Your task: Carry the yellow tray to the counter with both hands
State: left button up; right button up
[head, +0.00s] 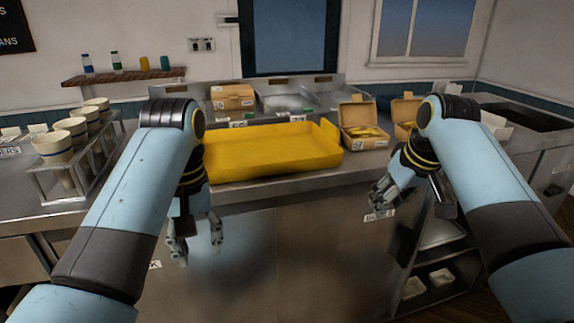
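The yellow tray (272,147) rests on the steel counter (300,187) in the middle of the head view. It looks empty, and its left end is partly hidden behind my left arm. My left gripper (198,250) hangs in front of the counter, below the tray's left end. Its fingers are apart with nothing between them. My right gripper (380,197) is in front of the counter edge, to the right of and lower than the tray. Its fingers are seen at an angle and appear apart and empty. Neither gripper touches the tray.
A rack of cups (75,150) stands on the counter at left. An open cardboard box (362,122) sits just right of the tray, with another box (404,110) beside it. A closed box (232,97) stands behind. A shelf unit (440,270) is below at right.

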jog(key=v, duration=1.2)
jog(key=shift+r, duration=0.35)
jog(key=shift+w, duration=0.15)
